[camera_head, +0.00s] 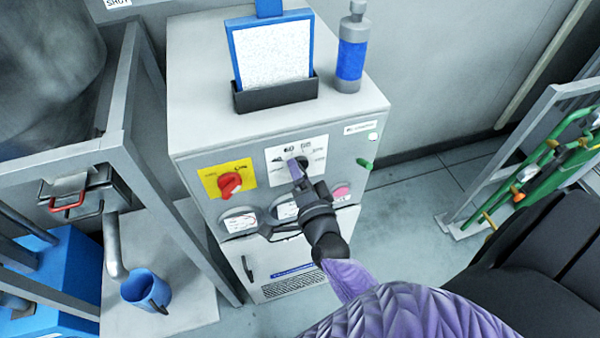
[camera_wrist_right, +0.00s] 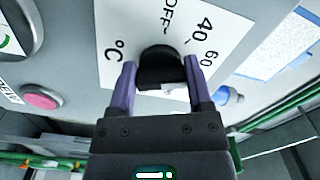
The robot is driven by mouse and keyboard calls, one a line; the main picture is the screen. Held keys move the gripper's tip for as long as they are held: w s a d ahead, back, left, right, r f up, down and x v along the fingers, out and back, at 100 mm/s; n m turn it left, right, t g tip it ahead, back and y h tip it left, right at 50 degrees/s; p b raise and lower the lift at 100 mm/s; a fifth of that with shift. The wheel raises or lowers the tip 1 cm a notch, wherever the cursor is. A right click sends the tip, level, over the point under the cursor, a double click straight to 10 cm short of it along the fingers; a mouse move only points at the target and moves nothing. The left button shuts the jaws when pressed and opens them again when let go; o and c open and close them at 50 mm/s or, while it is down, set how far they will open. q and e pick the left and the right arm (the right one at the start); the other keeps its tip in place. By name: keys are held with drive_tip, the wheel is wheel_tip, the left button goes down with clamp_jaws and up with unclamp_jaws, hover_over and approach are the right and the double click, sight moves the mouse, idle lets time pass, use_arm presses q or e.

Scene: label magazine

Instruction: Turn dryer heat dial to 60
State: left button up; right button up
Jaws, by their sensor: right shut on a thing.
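The heat dial is a black round knob (camera_wrist_right: 160,64) on a white plate (camera_wrist_right: 118,20) marked OFF, 40, 60 and °C. In the head view the plate (camera_head: 318,143) is on the cabinet's front, and the knob is partly covered by my gripper. My right gripper (camera_head: 298,172) reaches it from below right. In the right wrist view its two purple fingers (camera_wrist_right: 160,75) stand on either side of the knob, shut on it. A small pale mark shows at the knob's lower edge; which number the dial points to I cannot tell. My left gripper is out of view.
A red knob (camera_head: 229,184) on a yellow plate sits left of the dial. Round gauges (camera_head: 238,221) and a pink button (camera_head: 341,190) are below. A framed filter (camera_head: 272,55) and a blue-grey bottle (camera_head: 351,55) stand on the cabinet. A green rack (camera_head: 560,150) is at right.

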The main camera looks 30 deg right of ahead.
drive_tip(key=shift+m, duration=0.4)
drive_tip(key=o, duration=1.3)
drive_tip(key=v, duration=1)
drive_tip(key=shift+d, duration=0.1)
